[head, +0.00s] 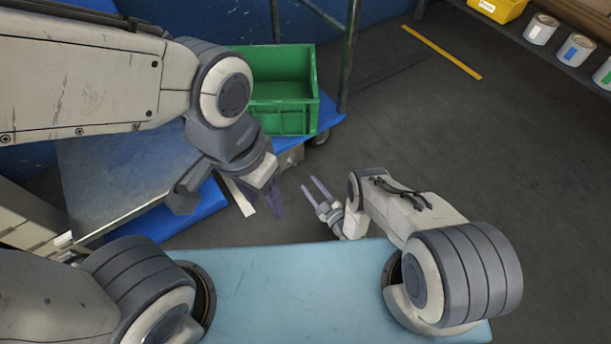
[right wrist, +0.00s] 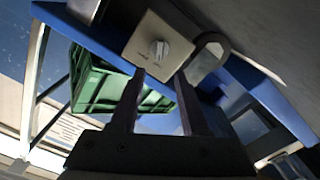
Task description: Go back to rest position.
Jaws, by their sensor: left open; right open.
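My left gripper (head: 273,196) hangs below its grey wrist in the head view, in front of the steel-topped bench. One purple finger shows clearly, and the wrist hides much of the rest. It is open, and I see nothing held in it. My right gripper (head: 309,185) is at the middle of the head view, over the dark floor. Its two purple fingers are spread apart with nothing between them. In the right wrist view its fingers (right wrist: 160,82) point toward a grey box with a round knob (right wrist: 158,48), with no clear contact.
A green crate (head: 283,122) stands on a blue surface behind my left gripper. The steel top (head: 120,180) lies below my left arm. Paint cans (head: 540,29) and a yellow bin (head: 497,8) are on a shelf at upper right. Open dark floor (head: 500,160) lies right.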

